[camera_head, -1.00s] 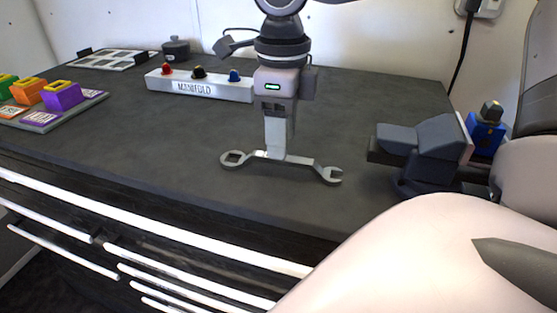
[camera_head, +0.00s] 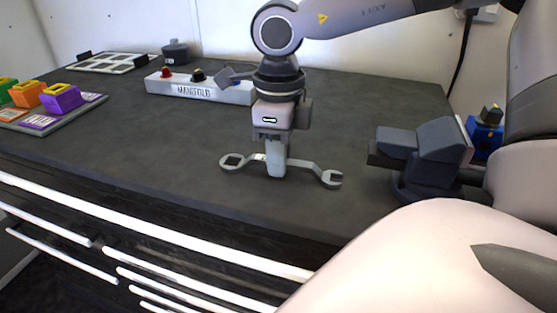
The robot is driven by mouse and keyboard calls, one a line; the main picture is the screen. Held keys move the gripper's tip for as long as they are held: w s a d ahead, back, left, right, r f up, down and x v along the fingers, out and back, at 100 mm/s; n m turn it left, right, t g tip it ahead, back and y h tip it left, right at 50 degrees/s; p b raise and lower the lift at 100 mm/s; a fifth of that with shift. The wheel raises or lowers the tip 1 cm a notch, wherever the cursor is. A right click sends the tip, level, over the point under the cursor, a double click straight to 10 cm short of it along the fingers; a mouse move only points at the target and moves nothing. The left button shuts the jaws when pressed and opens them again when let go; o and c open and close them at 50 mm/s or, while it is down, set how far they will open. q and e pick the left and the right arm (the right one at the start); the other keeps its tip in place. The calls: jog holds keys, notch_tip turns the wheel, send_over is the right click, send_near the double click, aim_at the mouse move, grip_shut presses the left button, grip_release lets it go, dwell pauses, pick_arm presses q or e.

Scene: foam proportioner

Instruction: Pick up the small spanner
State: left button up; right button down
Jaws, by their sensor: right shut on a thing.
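The small spanner (camera_head: 304,163) is a grey metal double-ended wrench lying near the front of the dark worktop. Its square-holed ring end (camera_head: 233,161) points left and its open jaw end (camera_head: 331,179) points right. My right gripper (camera_head: 276,170) points straight down over the middle of the spanner and is shut on its shaft. The fingers hide the middle of the shaft. The spanner looks to be at worktop level; I cannot tell whether it touches the surface. My left gripper is not in view.
A dark vise (camera_head: 424,150) stands close to the right, with a blue object (camera_head: 485,132) behind it. The white manifold block (camera_head: 200,88) with coloured knobs lies behind left. A tray with coloured blocks (camera_head: 60,98) is at far left. Drawers with white handles run below the front edge.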

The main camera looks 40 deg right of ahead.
jog(key=shift+r, duration=0.1)
pick_arm(q)
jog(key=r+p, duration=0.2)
jog(key=p, duration=0.1)
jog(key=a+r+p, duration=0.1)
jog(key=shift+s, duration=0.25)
pick_arm(e)
notch_tip(320, 180, up, 28)
pick_arm(q)
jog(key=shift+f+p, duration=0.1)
jog(key=shift+p, duration=0.2)
